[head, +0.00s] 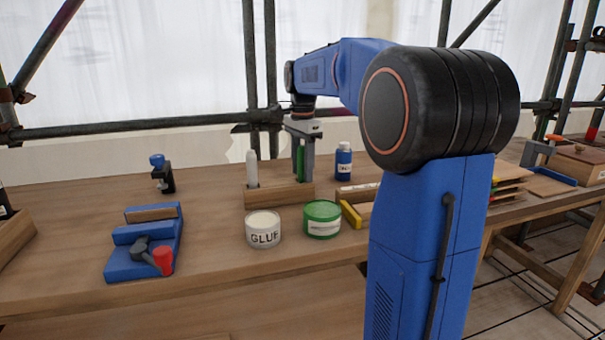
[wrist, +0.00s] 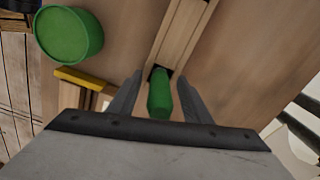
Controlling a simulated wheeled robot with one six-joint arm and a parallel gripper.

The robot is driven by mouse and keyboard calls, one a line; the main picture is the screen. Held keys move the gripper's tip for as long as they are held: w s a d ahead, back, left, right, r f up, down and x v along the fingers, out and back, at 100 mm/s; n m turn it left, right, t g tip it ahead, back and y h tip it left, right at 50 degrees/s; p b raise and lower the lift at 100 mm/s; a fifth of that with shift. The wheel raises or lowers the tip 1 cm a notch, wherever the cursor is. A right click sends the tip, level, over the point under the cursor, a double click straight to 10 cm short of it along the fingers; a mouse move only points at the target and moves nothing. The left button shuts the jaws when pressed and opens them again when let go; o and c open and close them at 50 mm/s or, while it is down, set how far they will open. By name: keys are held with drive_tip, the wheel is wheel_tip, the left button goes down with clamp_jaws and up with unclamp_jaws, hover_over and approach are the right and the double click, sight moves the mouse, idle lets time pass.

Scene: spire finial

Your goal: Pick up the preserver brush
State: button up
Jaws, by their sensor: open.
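The preserver brush appears to be the item with the green handle (wrist: 159,94), standing in a slot of a wooden holder (wrist: 187,28). In the head view the green handle (head: 300,160) rises from the right part of the holder (head: 270,197). My gripper (head: 302,176) points down over it. In the wrist view the open gripper (wrist: 160,76) has one finger on each side of the green handle, with gaps visible. The lower part of the brush is hidden inside the holder.
A white item (head: 252,169) stands in the holder's left end. A glue tin (head: 263,230) and a green tin (head: 322,220) stand in front. A blue bottle (head: 343,161) is to the right.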

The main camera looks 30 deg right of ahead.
sight(302, 146)
clamp_jaws()
wheel_tip(302, 146, up, 10)
drive_tip(key=shift+r, duration=0.1)
idle(0.6)
